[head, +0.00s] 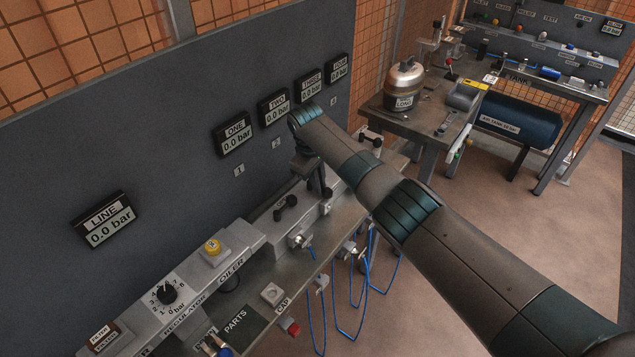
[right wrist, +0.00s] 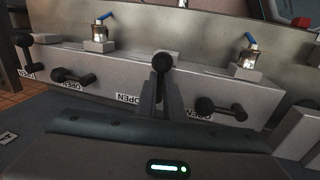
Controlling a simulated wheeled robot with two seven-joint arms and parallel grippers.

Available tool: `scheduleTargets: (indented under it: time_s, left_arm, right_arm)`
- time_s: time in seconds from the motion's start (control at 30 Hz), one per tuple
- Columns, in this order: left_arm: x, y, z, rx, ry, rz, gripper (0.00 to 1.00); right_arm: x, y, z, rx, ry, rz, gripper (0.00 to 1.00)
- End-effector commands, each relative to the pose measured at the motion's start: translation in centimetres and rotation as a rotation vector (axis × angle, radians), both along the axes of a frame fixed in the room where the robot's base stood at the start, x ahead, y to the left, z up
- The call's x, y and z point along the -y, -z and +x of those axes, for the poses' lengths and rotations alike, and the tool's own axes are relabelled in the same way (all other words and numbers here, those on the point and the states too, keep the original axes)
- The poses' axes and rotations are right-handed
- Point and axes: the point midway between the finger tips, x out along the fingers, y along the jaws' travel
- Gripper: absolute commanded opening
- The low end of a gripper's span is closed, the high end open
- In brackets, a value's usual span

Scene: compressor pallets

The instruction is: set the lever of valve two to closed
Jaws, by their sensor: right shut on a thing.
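The lever of valve two (right wrist: 163,62) shows its dark round knob in the middle of the right wrist view, standing up between the fingers. My right gripper (right wrist: 162,88) is shut on this lever, with a finger on either side below the knob. In the head view my right gripper (head: 318,182) reaches down to the valve block, just beyond the first lever (head: 286,207), and my arm hides much of the held lever. The gauge marked TWO (head: 274,107) reads 0.0 bar. My left gripper is not in view.
In the right wrist view, neighbouring levers lie to the right (right wrist: 220,110) and left (right wrist: 73,76), beside OPEN labels. Fittings with blue handles (right wrist: 248,58) stand behind. Blue hoses (head: 345,325) hang off the bench front. The grey wall panel (head: 160,130) stands behind the valves.

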Motion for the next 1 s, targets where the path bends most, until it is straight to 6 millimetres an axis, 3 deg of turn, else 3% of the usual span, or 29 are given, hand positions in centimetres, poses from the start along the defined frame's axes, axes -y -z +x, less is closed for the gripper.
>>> scheduleTargets:
  time_s: [0.03, 0.1, 0.13, 0.2, 0.67, 1.0]
  left_arm:
    - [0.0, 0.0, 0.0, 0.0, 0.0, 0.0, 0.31]
    - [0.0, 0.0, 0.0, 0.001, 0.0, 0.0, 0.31]
    - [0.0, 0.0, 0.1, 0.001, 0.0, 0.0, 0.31]
    - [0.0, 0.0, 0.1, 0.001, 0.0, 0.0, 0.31]
    - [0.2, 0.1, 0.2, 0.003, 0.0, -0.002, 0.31]
    - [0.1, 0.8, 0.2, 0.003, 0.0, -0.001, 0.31]
  right_arm:
    - [1.0, 0.4, -0.1, -0.011, 0.012, -0.016, 0.0]
    - [1.0, 0.4, -0.2, -0.011, 0.012, -0.016, 0.0]
    - [1.0, 0.4, -0.2, -0.011, 0.012, -0.016, 0.13]
    - [0.9, 0.4, -0.2, -0.012, 0.012, -0.016, 0.27]
    - [0.2, -0.2, -0.2, -0.006, 0.003, -0.005, 0.27]
    - [-0.2, -3.7, -0.7, -0.002, 0.002, -0.003, 0.27]
